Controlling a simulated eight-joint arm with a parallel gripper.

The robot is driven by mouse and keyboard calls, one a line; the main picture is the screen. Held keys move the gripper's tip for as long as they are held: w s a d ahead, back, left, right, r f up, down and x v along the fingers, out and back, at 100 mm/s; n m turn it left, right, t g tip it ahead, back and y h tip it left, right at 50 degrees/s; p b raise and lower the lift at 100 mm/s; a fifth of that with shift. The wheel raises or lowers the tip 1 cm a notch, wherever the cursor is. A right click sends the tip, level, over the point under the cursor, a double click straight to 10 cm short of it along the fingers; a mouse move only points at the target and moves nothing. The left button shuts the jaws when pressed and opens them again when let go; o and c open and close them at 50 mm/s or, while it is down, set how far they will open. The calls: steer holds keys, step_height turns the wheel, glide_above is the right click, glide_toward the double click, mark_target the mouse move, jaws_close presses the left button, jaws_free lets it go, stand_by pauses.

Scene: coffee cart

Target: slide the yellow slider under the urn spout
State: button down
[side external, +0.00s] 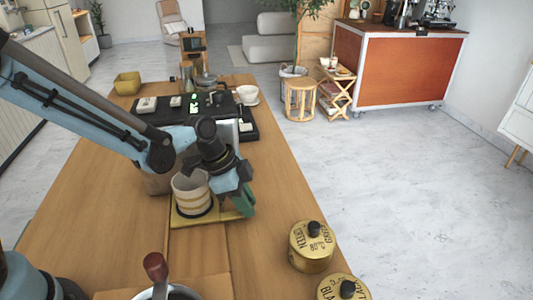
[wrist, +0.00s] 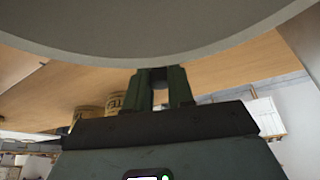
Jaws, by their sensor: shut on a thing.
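The yellow slider (side external: 181,219) is a flat plate lying on the wooden table in the side external view. A pale cup with tan bands (side external: 191,194) stands upright on it. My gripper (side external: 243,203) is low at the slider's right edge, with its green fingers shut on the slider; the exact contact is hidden. In the wrist view my gripper (wrist: 160,88) shows its fingers below a large grey curved surface, probably the cup. The urn spout cannot be made out; a pale upright panel (side external: 229,131) behind my wrist is partly hidden by my arm.
A black appliance tray (side external: 175,115) with a white cup (side external: 247,94) lies behind. Yellow tins (side external: 311,249) stand at the front right, and a pot with a red-brown handle (side external: 156,268) is at the front. The table left of the slider is mostly clear.

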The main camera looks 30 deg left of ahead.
steer(key=shift+w+a, duration=0.2)
steer(key=shift+w, duration=0.05)
steer(key=c, duration=1)
jaws_free()
steer(key=shift+s, duration=0.1)
